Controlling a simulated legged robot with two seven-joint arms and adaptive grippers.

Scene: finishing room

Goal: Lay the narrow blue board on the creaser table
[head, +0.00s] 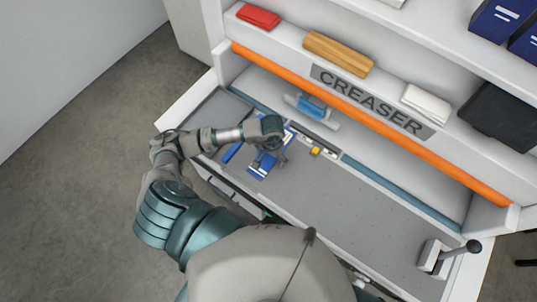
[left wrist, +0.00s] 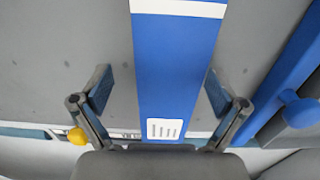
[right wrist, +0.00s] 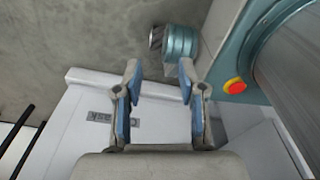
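The narrow blue board (head: 259,169), with white bands, appears to lie on the grey creaser table (head: 350,215), left of its middle. My left gripper (head: 273,156) is over the board and hides part of it. In the left wrist view the board (left wrist: 178,65) runs between the two spread fingers (left wrist: 158,90), with a gap on each side. A small white label is on the board near the palm. My right gripper (right wrist: 159,78) is open and empty in the right wrist view; it is outside the head view.
A yellow knob (head: 315,151) sits near the left gripper. A lever (head: 450,254) stands at the right end. A shelf above holds a red cloth (head: 258,16) and wooden block (head: 338,53). The table's middle is clear.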

